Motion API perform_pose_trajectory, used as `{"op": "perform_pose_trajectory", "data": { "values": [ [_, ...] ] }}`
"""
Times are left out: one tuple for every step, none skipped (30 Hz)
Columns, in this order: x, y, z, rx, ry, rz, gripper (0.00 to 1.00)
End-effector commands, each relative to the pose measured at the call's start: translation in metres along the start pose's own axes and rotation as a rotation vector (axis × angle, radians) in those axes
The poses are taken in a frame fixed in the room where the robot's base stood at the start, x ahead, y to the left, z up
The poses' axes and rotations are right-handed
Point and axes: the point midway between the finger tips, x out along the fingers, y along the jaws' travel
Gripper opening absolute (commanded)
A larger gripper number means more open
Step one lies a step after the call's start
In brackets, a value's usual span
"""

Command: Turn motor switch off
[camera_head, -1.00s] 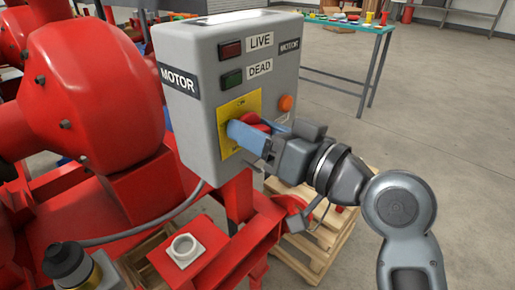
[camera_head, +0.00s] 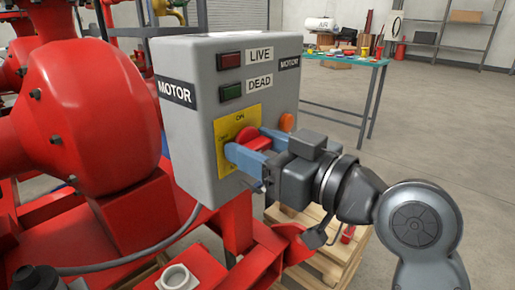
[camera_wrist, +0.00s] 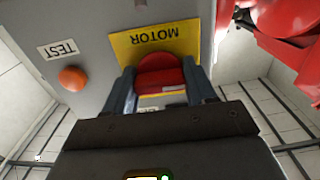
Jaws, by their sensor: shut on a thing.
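The grey motor control box (camera_head: 185,130) stands at centre left in the head view, with a yellow plate (camera_head: 222,127) on its front. The red switch handle (camera_head: 248,136) sits on that plate. My gripper (camera_head: 250,150) is shut on the red handle, with one blue finger on each side of it. In the wrist view the handle (camera_wrist: 160,72) shows between the two fingers, below the yellow plate marked MOTOR (camera_wrist: 157,40). The fingers hide part of the plate's lettering, so the handle's exact setting is hard to read.
A red LIVE lamp (camera_head: 230,61) and a green DEAD lamp (camera_head: 231,92) sit above the plate. An orange TEST button (camera_wrist: 72,79) is beside it. Red pump parts (camera_head: 85,115) fill the left. A green table (camera_head: 345,61) stands behind; open floor lies right.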

Motion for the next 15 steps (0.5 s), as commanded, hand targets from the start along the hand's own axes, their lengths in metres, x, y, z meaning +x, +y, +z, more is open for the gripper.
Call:
{"op": "perform_pose_trajectory", "data": {
  "values": [
    [0.0001,0.0002,0.0015,-0.001,-0.004,0.000,0.25],
    [0.0001,0.0002,0.0015,-0.001,-0.004,0.000,0.25],
    [0.0001,0.0002,0.0015,-0.001,-0.004,0.000,0.25],
    [0.0001,0.0002,0.0015,-0.001,-0.004,0.000,0.25],
    [0.0001,0.0002,0.0015,-0.001,-0.004,0.000,0.25],
    [0.0001,0.0002,0.0015,-0.001,-0.004,0.000,0.57],
    [0.0001,0.0002,0.0015,-0.001,-0.004,0.000,0.60],
    [0.0001,0.0002,0.0015,-0.001,-0.004,0.000,0.63],
    [0.0001,0.0001,0.0014,-0.001,-0.003,0.000,0.67],
    [0.0001,0.0001,0.0013,-0.001,-0.003,0.000,0.70],
    [0.0001,0.0001,0.0012,-0.001,-0.003,0.000,0.73],
    [0.0001,0.0001,0.0010,0.000,-0.002,0.000,0.76],
    [0.0001,0.0000,0.0009,0.000,-0.002,0.000,0.79],
    [0.0001,0.0000,0.0008,0.000,-0.002,0.000,0.81],
    [0.0001,0.0000,0.0007,0.000,-0.002,0.000,0.81]
  ]
}}
